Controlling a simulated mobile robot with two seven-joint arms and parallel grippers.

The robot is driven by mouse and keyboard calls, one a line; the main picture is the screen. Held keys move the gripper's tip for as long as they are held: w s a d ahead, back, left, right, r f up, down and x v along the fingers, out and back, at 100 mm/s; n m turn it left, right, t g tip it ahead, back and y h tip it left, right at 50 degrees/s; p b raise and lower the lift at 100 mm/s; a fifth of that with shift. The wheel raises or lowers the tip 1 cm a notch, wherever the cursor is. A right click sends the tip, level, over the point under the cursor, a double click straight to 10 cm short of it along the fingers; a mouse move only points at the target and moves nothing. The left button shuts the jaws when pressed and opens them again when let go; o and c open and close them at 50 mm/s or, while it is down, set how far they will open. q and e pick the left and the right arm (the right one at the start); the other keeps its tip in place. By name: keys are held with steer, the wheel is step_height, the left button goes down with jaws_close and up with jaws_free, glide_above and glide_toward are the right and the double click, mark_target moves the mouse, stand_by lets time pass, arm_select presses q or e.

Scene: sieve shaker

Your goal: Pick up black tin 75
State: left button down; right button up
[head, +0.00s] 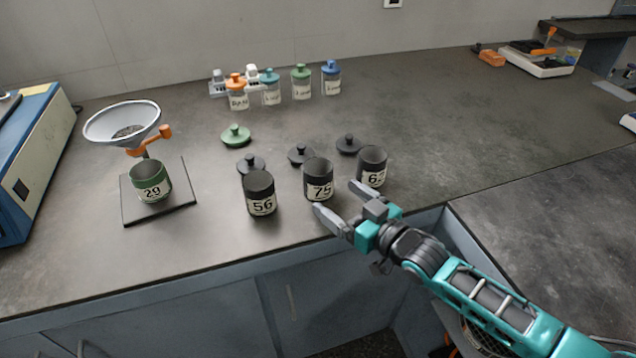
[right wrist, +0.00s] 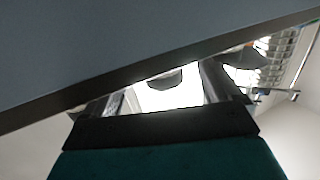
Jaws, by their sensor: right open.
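Black tin 75 (head: 318,174) stands upright and open-topped on the dark bench, between tin 56 (head: 259,190) and another black tin (head: 372,165) whose label is partly readable as starting with 6. My right gripper (head: 336,196) is open and empty, just in front and to the right of tin 75, near the bench's front edge. One finger reaches toward the tin's lower front, the other between it and the right tin; whether either touches cannot be told. In the right wrist view the fingers (right wrist: 165,92) are apart, with an unclear dark shape beyond. My left gripper is not in view.
Black lids (head: 301,155) lie behind the tins. A green lid (head: 235,135) lies farther back. A green tin 29 (head: 151,183) stands on a dark plate under a funnel (head: 122,124). Several coloured-lid jars (head: 301,84) stand at the back. Bench right of the tins is clear.

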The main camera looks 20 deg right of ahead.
mark_target(327, 189)
steer(key=shift+b+x, duration=0.4)
steer(key=shift+x, duration=2.5)
steer(key=shift+r, duration=0.15)
steer(key=c, duration=1.2)
steer(key=shift+r, duration=0.1)
